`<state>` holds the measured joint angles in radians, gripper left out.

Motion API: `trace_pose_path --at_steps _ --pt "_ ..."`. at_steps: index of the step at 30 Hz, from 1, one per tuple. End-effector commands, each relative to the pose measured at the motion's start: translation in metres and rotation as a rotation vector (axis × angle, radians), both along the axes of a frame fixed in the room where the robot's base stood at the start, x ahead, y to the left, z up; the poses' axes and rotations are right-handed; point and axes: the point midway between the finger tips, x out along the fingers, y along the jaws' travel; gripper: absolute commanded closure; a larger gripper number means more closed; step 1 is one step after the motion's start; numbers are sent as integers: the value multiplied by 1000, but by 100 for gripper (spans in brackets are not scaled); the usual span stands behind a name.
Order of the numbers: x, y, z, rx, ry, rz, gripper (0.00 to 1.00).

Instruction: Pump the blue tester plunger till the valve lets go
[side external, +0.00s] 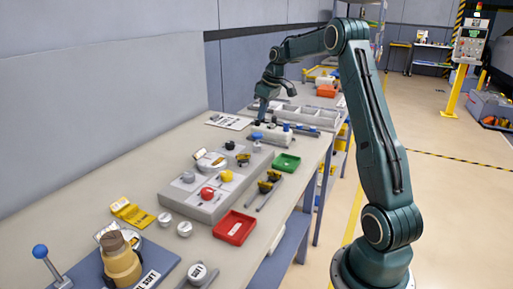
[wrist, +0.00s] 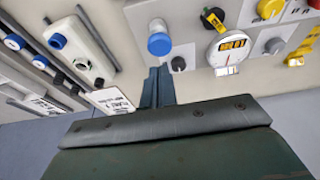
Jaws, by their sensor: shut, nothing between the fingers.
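In the wrist view a blue-capped post (wrist: 159,44), which looks like the tester plunger, stands on a grey panel, its cap facing the camera. My gripper (wrist: 158,72) is shut and empty, its fingertips just below the cap in the picture; I cannot tell whether they touch it. A round gauge (wrist: 230,50) with a lit yellow display is right of the post; its digits are too small to read surely. In the side external view my gripper (side external: 262,121) points down over the far part of the bench, close to a blue cap (side external: 257,136). No valve is clearly identifiable.
A pale body with a blue knob (wrist: 57,41) lies left of the post. Yellow and grey knobs (wrist: 272,46) are to the right. On the bench are a green tray (side external: 287,163), a red tray (side external: 234,227) and a blue-ball lever (side external: 40,251). A wall (side external: 90,80) runs behind the bench.

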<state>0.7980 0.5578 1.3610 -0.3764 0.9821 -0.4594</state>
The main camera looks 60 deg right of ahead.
Motion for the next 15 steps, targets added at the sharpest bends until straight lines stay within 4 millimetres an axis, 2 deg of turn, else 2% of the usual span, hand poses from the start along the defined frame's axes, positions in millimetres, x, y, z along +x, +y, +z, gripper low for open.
trace_pose_path --at_steps 1,6,15 --pt "-3 -1 10 -4 -3 0 100" --pt "-10 -1 35 -4 -2 0 100" --pt "-16 0 54 -1 0 1 100"
